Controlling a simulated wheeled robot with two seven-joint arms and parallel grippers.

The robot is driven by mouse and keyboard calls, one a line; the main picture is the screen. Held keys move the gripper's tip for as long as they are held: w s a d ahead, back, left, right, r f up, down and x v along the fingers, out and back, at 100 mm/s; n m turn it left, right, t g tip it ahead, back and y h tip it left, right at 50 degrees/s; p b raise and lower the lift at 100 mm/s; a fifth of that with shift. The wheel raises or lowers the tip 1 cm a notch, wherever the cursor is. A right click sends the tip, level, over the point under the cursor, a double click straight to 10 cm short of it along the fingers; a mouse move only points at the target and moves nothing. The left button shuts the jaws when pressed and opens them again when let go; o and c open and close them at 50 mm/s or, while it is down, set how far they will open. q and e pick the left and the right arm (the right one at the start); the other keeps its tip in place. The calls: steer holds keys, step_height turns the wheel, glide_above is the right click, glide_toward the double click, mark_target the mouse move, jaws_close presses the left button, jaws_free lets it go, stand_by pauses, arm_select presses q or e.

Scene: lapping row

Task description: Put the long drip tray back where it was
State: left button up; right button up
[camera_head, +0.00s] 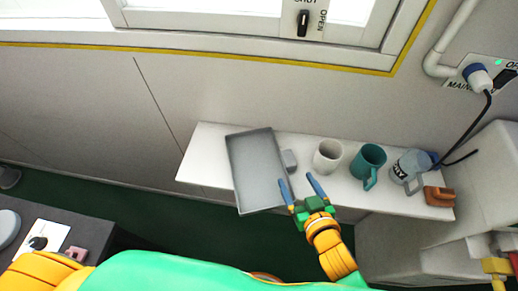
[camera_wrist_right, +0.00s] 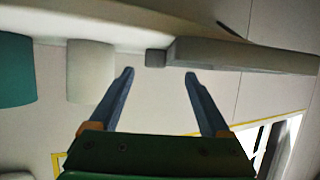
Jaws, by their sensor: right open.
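The long drip tray (camera_head: 257,172) is a shallow grey rectangular tray lying on the white wall shelf (camera_head: 203,160), its near end jutting over the shelf's front edge. A small grey block (camera_head: 289,160) sits at its right side, like a grip. In the right wrist view the tray (camera_wrist_right: 245,55) shows edge-on, with the block (camera_wrist_right: 155,58) at its end. My right gripper (camera_head: 300,182) is open and empty, in front of the block and right of the tray. In the right wrist view its fingers (camera_wrist_right: 160,77) are spread, with the block beyond the gap. My left gripper is out of view.
Right of the tray stand a white mug (camera_head: 328,157), a teal mug (camera_head: 368,164) and a grey mug (camera_head: 408,170). A brown block (camera_head: 439,196) lies at the shelf's right end. The shelf's left end is bare. A dark counter (camera_head: 90,229) is lower left.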

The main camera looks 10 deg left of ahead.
mark_target(292, 168)
steer(key=shift+x, duration=0.9)
steer(key=x, duration=0.4)
steer(key=shift+w+d, duration=0.2)
steer(key=shift+w, duration=0.15)
steer(key=shift+s+d+r, duration=0.1)
steer(key=shift+s+r, duration=0.05)
steer(key=shift+s, duration=0.05)
steer(key=c, duration=0.8)
jaws_close()
